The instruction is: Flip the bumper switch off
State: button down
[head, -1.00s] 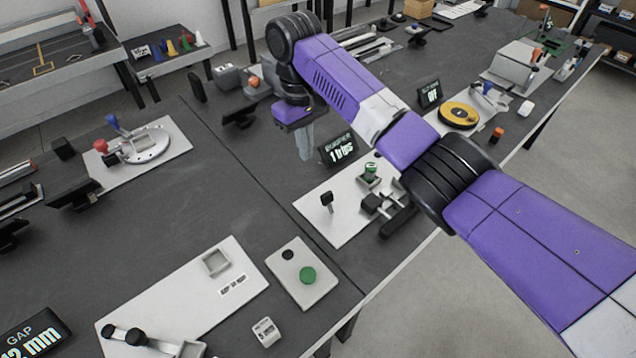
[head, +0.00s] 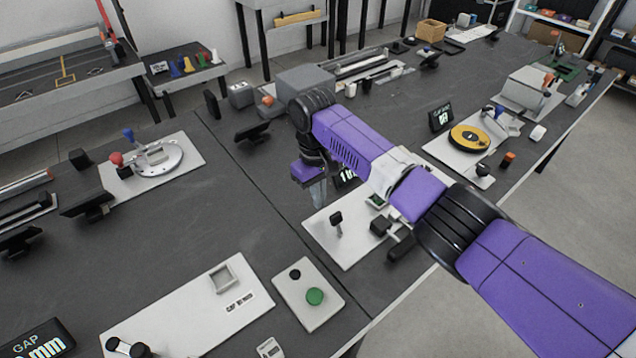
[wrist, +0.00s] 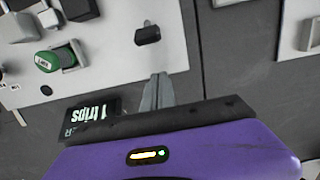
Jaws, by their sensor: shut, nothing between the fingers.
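The white bumper plate (head: 345,255) lies on the dark table. A black-headed upright lever (head: 336,220) stands on its left part; in the wrist view the lever head (wrist: 147,35) is dark with a pale stem. A black display reading "1 trips" (wrist: 92,122) stands beside the plate, partly covered. I cannot tell which part is the switch. My gripper (head: 318,198) is shut and empty, pointing down beside the plate's edge. Its fingertips (wrist: 158,76) appear apart from the lever.
A grey plate with green and black buttons (head: 295,315) lies in front. A white plate with a square socket (head: 180,320) is at front left. A yellow disc (head: 470,138) sits to the right. Bare table lies left of my gripper.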

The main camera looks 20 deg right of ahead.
aim_at(336, 219)
jog(key=shift+s+d+r+p, duration=0.2)
jog(key=shift+s+p, duration=0.1)
jog(key=shift+s, duration=0.3)
jog(key=shift+s+d+r+p, duration=0.15)
jog(key=shift+s+p, duration=0.15)
jog(key=shift+s, duration=0.3)
jog(key=shift+s+d+r+p, duration=0.2)
jog(key=shift+s+p, duration=0.1)
jog(key=shift+s, duration=0.3)
jog(key=shift+t, duration=0.4)
jog(key=shift+s, duration=0.2)
jog(key=shift+d+t+y, duration=0.1)
jog(key=shift+t+y, duration=0.2)
